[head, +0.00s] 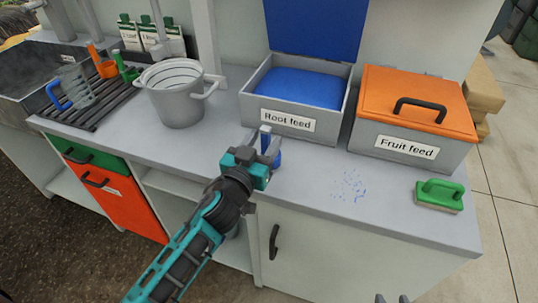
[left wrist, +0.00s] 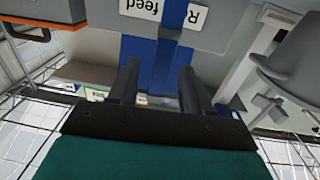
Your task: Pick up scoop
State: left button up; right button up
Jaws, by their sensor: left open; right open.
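A blue upright piece (head: 277,159), apparently the scoop, stands on the counter in front of the Root feed bin, mostly hidden by my left gripper (head: 269,144). In the left wrist view a blue strip (left wrist: 155,62) shows between the two open fingers of the left gripper (left wrist: 158,72) and covers part of the bin's label. Whether the fingers touch it, I cannot tell. My right gripper (head: 393,298) shows only as two grey tips, apart, at the bottom edge of the head view.
The Root feed bin (head: 243,104) has its blue lid raised and blue contents inside. The Fruit feed bin (head: 374,158) is shut. A grey bucket (head: 176,104), a drying rack (head: 88,116) and a green brush (head: 440,192) are on the counter. Blue granules lie spilled at front right.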

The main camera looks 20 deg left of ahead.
pick_arm(q)
jog(key=w, duration=0.4)
jog(key=shift+d, duration=0.2)
jog(key=shift+c, duration=0.2)
grip_shut()
